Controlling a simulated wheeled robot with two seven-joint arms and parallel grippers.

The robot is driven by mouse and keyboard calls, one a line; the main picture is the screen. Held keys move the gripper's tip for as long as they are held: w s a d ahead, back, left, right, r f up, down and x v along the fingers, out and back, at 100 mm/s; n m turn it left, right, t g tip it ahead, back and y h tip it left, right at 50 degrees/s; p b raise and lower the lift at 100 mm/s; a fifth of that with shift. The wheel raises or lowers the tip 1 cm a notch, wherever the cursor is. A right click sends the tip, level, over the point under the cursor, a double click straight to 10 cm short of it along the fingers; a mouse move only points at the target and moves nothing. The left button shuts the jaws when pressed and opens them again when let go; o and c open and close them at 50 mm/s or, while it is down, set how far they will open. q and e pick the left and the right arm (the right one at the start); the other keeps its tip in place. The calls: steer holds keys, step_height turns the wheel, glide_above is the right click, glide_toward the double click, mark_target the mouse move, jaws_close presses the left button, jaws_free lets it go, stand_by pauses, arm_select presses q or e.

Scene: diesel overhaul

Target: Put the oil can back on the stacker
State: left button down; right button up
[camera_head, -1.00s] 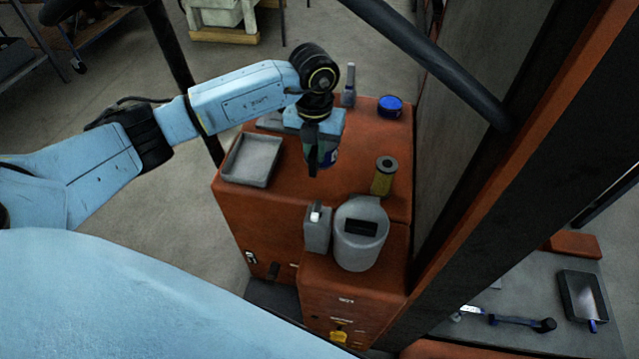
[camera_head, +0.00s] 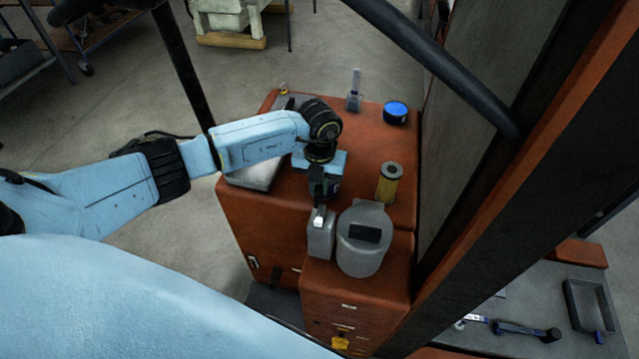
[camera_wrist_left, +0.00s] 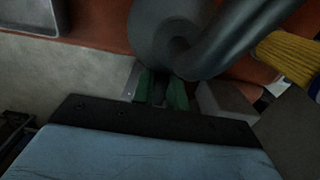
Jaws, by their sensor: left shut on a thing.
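The stacker is an orange-red machine with a flat top (camera_head: 366,140). My left gripper (camera_head: 318,196) is low over this top, between the grey tray and the yellow filter, pointing down. In the left wrist view its green finger pads (camera_wrist_left: 161,90) are closed on a dark grey oil can (camera_wrist_left: 165,35) with a rounded body and a thick curved spout. In the head view the can is mostly hidden by the gripper and wrist. Whether its base touches the top cannot be told. My right gripper is not in view.
A grey tray (camera_head: 250,180) lies left of the gripper. A yellow filter (camera_head: 389,184) stands to the right, a blue-topped round tin (camera_head: 396,113) behind. A dark mast rises at right.

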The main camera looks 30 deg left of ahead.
arm_select(q)
steer(key=shift+f, duration=0.15)
steer(key=c, duration=1.4)
jaws_free()
step_height(320, 180, up, 12)
steer(key=shift+r, duration=0.25)
